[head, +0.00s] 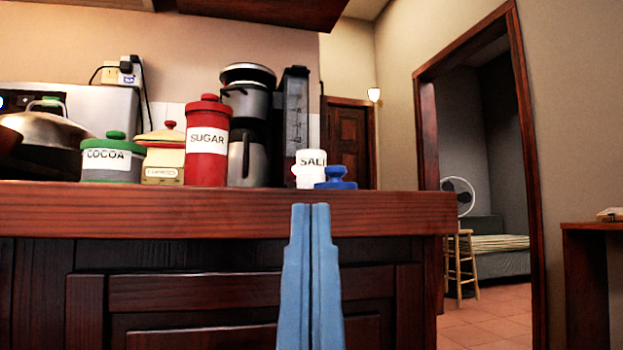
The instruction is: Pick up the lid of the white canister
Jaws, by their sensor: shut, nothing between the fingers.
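The white canister (307,172), with a dark label whose visible letters read "SAL", stands near the counter's right end. A blue lid with a round knob (336,178) sits low at the counter's edge, in front and to the right of the canister, overlapping it in view. The canister shows no blue lid on its top. My gripper (311,206) has light blue fingers pointing up, pressed together and empty. Its tips are in front of the counter's front edge, lower in the picture than the lid and slightly left of it.
The wooden counter (150,208) spans the left and middle. A red sugar canister (207,165), a cream canister (163,158), a green-lidded cocoa canister (112,165) and a coffee maker (249,105) stand left of the white canister. Open floor (490,325) shows at right.

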